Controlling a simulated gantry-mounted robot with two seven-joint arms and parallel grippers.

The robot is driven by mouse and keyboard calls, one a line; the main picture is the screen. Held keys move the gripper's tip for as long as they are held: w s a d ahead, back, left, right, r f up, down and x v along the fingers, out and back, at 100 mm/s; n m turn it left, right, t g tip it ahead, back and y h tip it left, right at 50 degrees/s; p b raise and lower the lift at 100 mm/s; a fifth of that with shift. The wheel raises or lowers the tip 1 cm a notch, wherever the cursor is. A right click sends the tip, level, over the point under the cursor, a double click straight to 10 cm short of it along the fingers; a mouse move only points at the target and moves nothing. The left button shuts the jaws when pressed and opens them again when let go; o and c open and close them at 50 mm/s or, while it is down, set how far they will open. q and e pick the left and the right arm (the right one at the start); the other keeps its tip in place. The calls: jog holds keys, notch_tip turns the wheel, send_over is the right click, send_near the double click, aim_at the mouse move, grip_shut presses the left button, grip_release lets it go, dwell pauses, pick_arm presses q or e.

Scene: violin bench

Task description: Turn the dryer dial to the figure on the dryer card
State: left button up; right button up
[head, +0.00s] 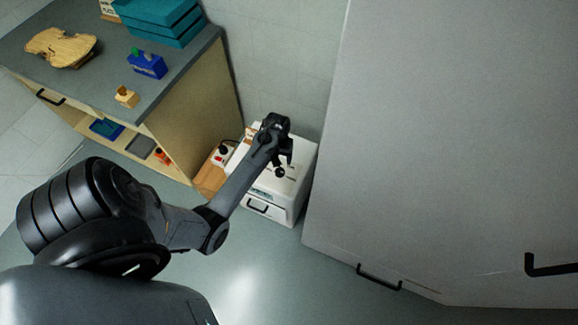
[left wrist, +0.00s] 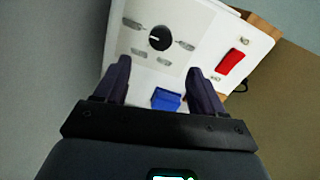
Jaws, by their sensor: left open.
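The dryer (head: 288,206) is a white box on the floor between the bench and the large grey cabinet. Its black round dial (head: 280,172) is on its top; in the left wrist view the dial (left wrist: 159,39) shows a white pointer mark toward the picture's left. Several small grey labels surround it, too small to read. My left gripper (head: 285,155) is above the dryer's top, open and empty; in the left wrist view its fingers (left wrist: 158,80) stand apart, with the dial beyond the tips, not between them. I cannot identify the dryer card. My right gripper is not in view.
A red switch (left wrist: 232,62) and a blue piece (left wrist: 166,99) are near the dial. The bench (head: 190,62) at left carries a violin plate (head: 60,47), teal boxes (head: 160,22) and a blue holder (head: 147,64). The grey cabinet (head: 430,140) stands close on the right.

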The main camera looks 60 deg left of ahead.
aim_at(279, 171)
pick_arm(q)
notch_tip(279, 171, down, 10)
jog(key=b, duration=0.4)
jog(key=shift+f, duration=0.25)
jog(key=c, duration=1.1)
jog(key=shift+o, duration=0.2)
jog(key=shift+r+n+p, duration=0.25)
jog(key=shift+n+p, duration=0.35)
jog(key=shift+p, duration=0.3)
jog(key=n+p, duration=0.5)
jog(key=n, duration=0.1)
jog(key=shift+f+n, duration=0.1)
jog(key=shift+n, duration=0.2)
jog(key=n, duration=0.3)
jog(key=shift+s+f+p, duration=0.1)
jog(key=shift+p, duration=0.3)
jog(key=shift+n, duration=0.4)
jog(key=shift+s, duration=0.1)
